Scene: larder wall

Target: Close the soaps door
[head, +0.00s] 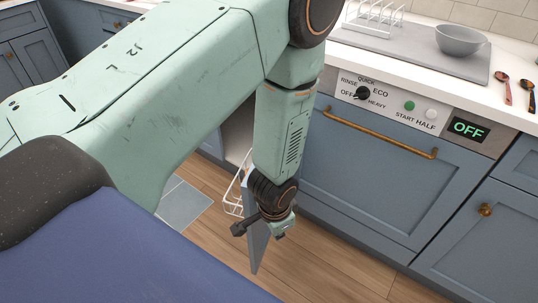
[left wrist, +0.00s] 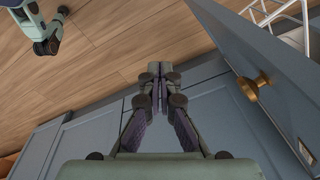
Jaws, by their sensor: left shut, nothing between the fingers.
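The soaps door (head: 257,252) is a blue-grey cupboard door that stands open, swung out from the cabinets left of the dishwasher. In the head view I see it nearly edge-on, partly hidden by my left arm. In the left wrist view the door (left wrist: 225,42) slants down the right side, with its brass knob (left wrist: 254,87) facing the gripper. A white wire rack (head: 234,197) is on its inner side. My left gripper (head: 268,224) is shut and empty, on the knob side of the door. In the left wrist view its fingertips (left wrist: 160,72) are left of the knob, apart from it.
The dishwasher (head: 375,175) with a brass handle and an OFF display stands right of the door. Above it, the counter holds a grey bowl (head: 461,40) and spoons. A grey-blue tile patch (head: 184,205) lies left of the door. The wooden floor (head: 325,265) in front looks clear.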

